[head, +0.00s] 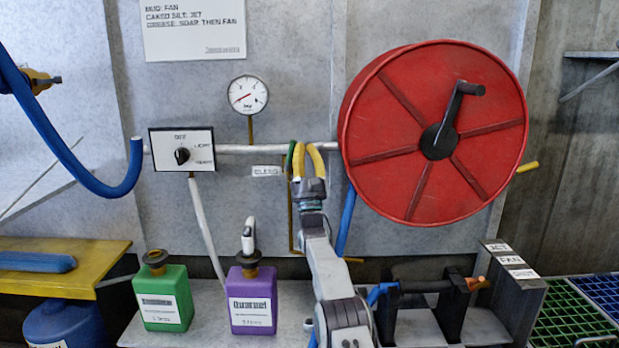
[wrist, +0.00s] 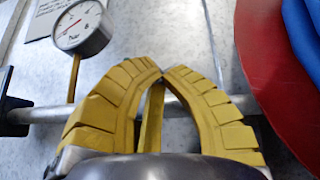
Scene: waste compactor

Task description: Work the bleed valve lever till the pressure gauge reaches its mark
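My gripper (head: 302,146) is raised at the pipe, right of the small BLEED label (head: 267,171). In the wrist view, its two yellow fingers (wrist: 162,72) curve together with tips touching or nearly so. A narrow brass-coloured bar (wrist: 152,118) shows between them; I cannot tell if it is the lever or whether it is gripped. A green piece (head: 289,158) shows just left of the fingers in the head view. The round white pressure gauge (head: 248,95) stands on a brass stem above the pipe, its red needle towards the lower left; its mark is unreadable.
A large red hose reel (head: 385,130) is close on the right. A selector box (head: 182,150) is on the left of the pipe (head: 262,149). Green (head: 165,297) and purple (head: 252,300) bottles stand on the shelf below. A nozzle rack (head: 513,295) is at lower right.

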